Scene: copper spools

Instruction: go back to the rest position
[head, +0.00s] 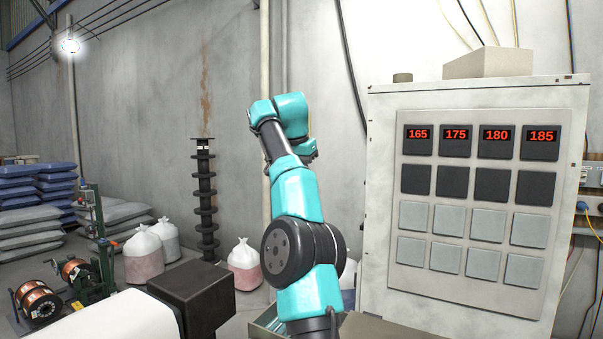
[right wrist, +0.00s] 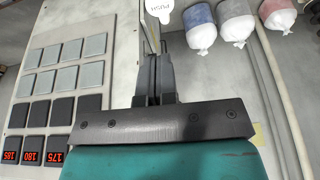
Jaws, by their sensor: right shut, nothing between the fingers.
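My right arm stands raised in the middle of the head view, in front of the wall and left of the white cabinet. Its right gripper (head: 309,149) is mostly hidden behind the teal wrist there. In the right wrist view my right gripper (right wrist: 154,82) has its two dark fingers together, with nothing held between them. It hangs in free air, beside the panel of square buttons. My left arm and left gripper are not in view.
The white cabinet (head: 377,210) at right carries red displays reading 165, 175, 180 and 185. Copper spools (head: 37,302) stand at lower left. Tied white bags (head: 244,262) lie on the floor. A dark block (head: 190,283) is left of my arm.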

